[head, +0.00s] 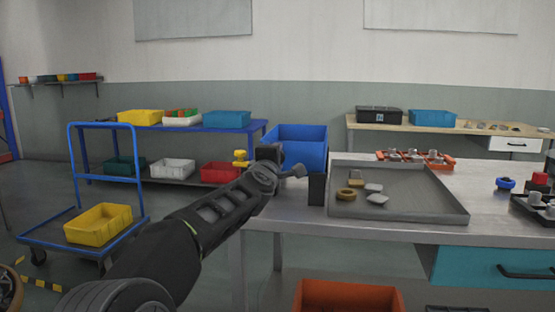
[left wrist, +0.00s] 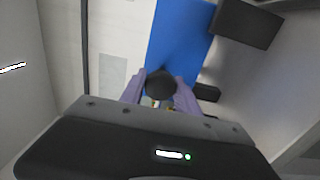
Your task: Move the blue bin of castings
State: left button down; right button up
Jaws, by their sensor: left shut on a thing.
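The blue bin (head: 303,154) is at the left end of the grey workbench, its open top facing up and its inside empty as far as I see. I cannot tell whether its base rests on anything. My left gripper (head: 292,171) is at the near side of the bin. In the left wrist view, the fingers of my left gripper (left wrist: 161,82) are closed about a dark round piece in front of the blue bin (left wrist: 182,35). The exact contact is partly hidden. My right gripper is not in view. No castings show inside the bin.
A grey tray (head: 425,205) with a few parts lies on the workbench (head: 350,232). A black block (head: 317,188) stands left of it. An orange bin (head: 345,284) is below. A blue trolley (head: 60,240) with a yellow bin (head: 98,231) stands left, near a blue rack.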

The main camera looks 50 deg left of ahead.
pick_arm(q)
jog(key=shift+f, duration=0.2)
jog(key=c, duration=0.9)
grip_release()
jog(key=shift+r, duration=0.1)
jog(key=shift+s, duration=0.1)
jog(key=p+v, duration=0.1)
jog(key=v, duration=0.6)
jog(key=shift+s+d+p, duration=0.2)
jog(key=shift+s+p, duration=0.05)
jog(key=shift+p, duration=0.05)
